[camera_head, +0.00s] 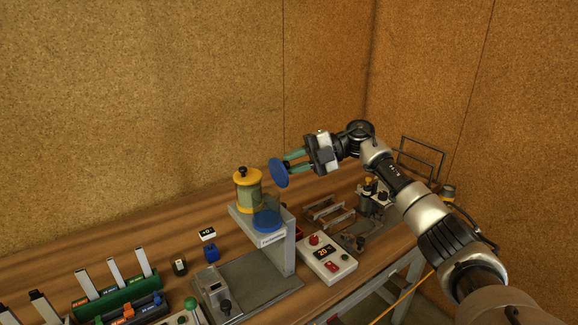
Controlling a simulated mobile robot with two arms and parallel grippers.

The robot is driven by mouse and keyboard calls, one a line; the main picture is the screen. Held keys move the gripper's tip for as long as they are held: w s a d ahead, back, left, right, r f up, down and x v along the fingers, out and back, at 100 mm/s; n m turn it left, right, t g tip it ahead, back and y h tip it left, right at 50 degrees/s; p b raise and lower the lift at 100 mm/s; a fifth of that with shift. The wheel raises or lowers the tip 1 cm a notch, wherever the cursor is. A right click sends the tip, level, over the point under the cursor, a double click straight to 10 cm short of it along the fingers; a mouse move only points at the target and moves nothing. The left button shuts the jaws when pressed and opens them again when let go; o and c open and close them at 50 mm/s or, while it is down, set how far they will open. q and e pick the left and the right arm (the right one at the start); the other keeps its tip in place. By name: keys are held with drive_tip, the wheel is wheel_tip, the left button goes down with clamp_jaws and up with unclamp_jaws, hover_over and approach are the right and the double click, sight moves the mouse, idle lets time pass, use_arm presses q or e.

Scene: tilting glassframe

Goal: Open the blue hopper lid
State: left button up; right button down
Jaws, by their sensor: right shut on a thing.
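The blue lid (278,173) is a round disc, tipped steeply on edge. My right gripper (288,161) comes in from the right and is shut on it with its green fingers. The lid is up above the blue hopper (267,219), a clear body with a blue base on the grey dispenser stand (284,254). The lid looks apart from the hopper's top, though I cannot tell if a hinge joins them. My left gripper is out of view.
A yellow-lidded hopper (246,190) stands just left of the blue one. A white control box (326,258) with a display sits to the right, near metal fixtures (328,213). Green (128,291) and dark racks fill the front left. The table's back left is clear.

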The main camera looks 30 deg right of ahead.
drive_tip(key=shift+d+f+m+y+b, duration=0.15)
drive_tip(key=shift+d+f+y+b, duration=0.15)
drive_tip(key=shift+y, duration=0.3)
drive_tip(key=shift+d+f+m+y+b, duration=0.2)
drive_tip(key=shift+d+y+b, duration=0.2)
drive_tip(key=shift+y, duration=0.2)
drive_tip(key=c, duration=1)
unclamp_jaws()
drive_tip(key=shift+w+a, duration=0.1)
